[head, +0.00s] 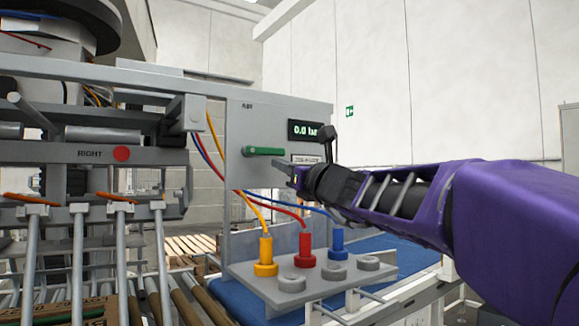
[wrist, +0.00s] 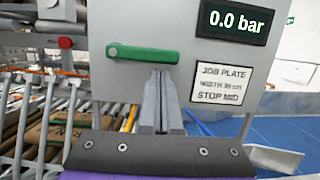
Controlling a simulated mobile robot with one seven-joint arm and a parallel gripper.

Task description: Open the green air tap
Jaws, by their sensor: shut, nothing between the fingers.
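The green air tap (head: 263,151) is a bar handle lying level on the grey panel, and it also shows in the wrist view (wrist: 143,54). The display (head: 304,131) to its upper right reads 0.0 bar, clear in the wrist view (wrist: 235,20). My gripper (head: 280,164) is shut and empty. In the wrist view its fingertips (wrist: 161,72) lie just below the right part of the green handle. I cannot tell whether they touch it.
A job plate label (wrist: 221,84) sits right of the tap. Below the panel, yellow (head: 265,257), red (head: 305,250) and blue (head: 337,243) hose plugs stand on a grey bracket (head: 310,283). Rollers and suction rods lie to the left.

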